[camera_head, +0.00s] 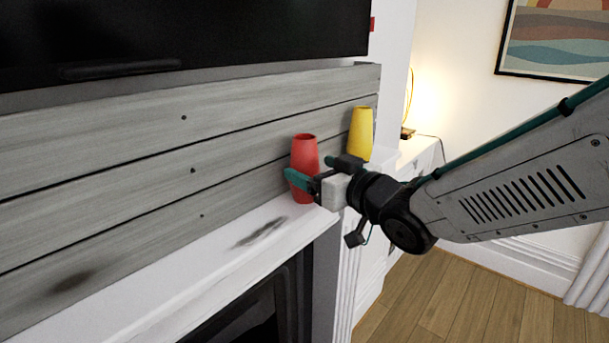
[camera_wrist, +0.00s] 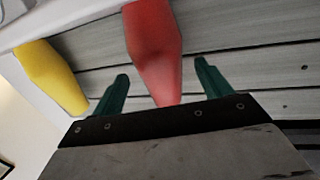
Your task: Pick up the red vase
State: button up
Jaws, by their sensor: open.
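The red vase (camera_head: 304,154) stands upright on the white mantel, close to the grey plank wall. My gripper (camera_head: 312,174) is at the vase, with its teal fingers apart. In the wrist view, the red vase (camera_wrist: 154,50) shows between the two open fingers of my gripper (camera_wrist: 162,90), with a gap visible on each side.
A yellow vase (camera_head: 360,133) stands just right of the red one and also shows in the wrist view (camera_wrist: 52,75). The white mantel (camera_head: 215,258) is clear to the left. The grey plank wall (camera_head: 120,165) is close behind. A black screen (camera_head: 180,35) hangs above.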

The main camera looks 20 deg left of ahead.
aim_at(314, 165)
jog(key=x, duration=0.3)
jog(key=shift+w+a+r, duration=0.1)
jog(key=shift+w+a, duration=0.1)
jog(key=shift+a, duration=0.15)
jog(key=c, duration=1.4)
jog(key=shift+r, duration=0.1)
jog(key=shift+r, duration=0.15)
